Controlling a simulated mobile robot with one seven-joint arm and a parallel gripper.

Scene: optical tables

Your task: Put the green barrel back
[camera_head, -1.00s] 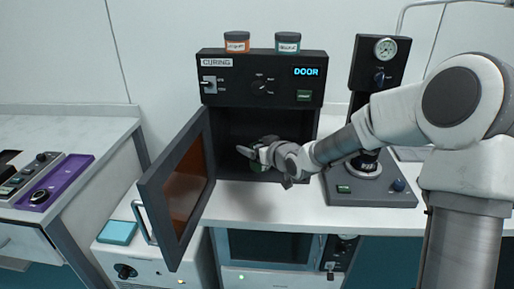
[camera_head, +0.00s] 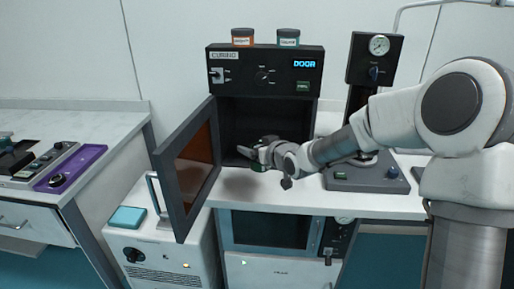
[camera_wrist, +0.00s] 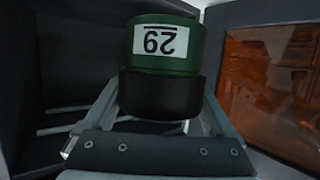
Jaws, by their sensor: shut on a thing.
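The green barrel (camera_wrist: 161,62) has a black lower part and a white label that reads 29 upside down in the wrist view. My gripper (camera_wrist: 150,105) is shut on it. In the head view my gripper (camera_head: 258,152) is at the mouth of the black curing oven (camera_head: 290,82), and only a little green of the barrel (camera_head: 258,166) shows there. The oven door (camera_head: 187,168), with its orange window, stands open to the left. The oven display reads DOOR. The oven's inner walls lie around the barrel in the wrist view.
An orange-labelled jar (camera_head: 243,37) and a teal-labelled jar (camera_head: 288,37) stand on the oven. A press with a gauge (camera_head: 379,45) stands right of it. A left bench (camera_head: 65,118) holds a purple-based device (camera_head: 75,170). The open door hangs out past the counter's front.

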